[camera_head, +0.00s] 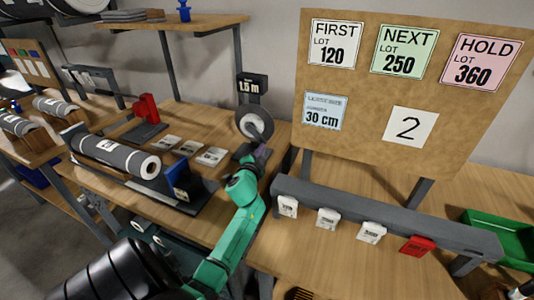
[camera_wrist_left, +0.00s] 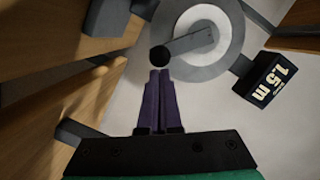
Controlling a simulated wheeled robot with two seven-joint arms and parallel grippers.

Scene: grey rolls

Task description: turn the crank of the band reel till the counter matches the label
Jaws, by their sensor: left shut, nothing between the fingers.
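The band reel (camera_head: 255,124) is a pale grey disc on a stand at the back of the wooden bench. In the left wrist view the reel (camera_wrist_left: 218,68) fills the top, with a grey crank arm (camera_wrist_left: 190,42) ending in a black knob (camera_wrist_left: 160,56). A black plate (camera_head: 252,86) beside it reads 1.5 m, also in the wrist view (camera_wrist_left: 268,82); I cannot tell whether it is counter or label. My left gripper (camera_head: 262,152) is shut and empty. Its purple fingers (camera_wrist_left: 159,74) point at the knob, their tips close below it; contact is unclear. My right gripper is not in view.
A board (camera_head: 350,80) carries lot cards, a 30 cm card (camera_head: 325,113) and a 2 card. A grey roll (camera_head: 110,153) lies left of my arm, near a red block (camera_head: 146,108). A grey rail (camera_head: 390,218) with tags and a green bin (camera_head: 505,238) are right.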

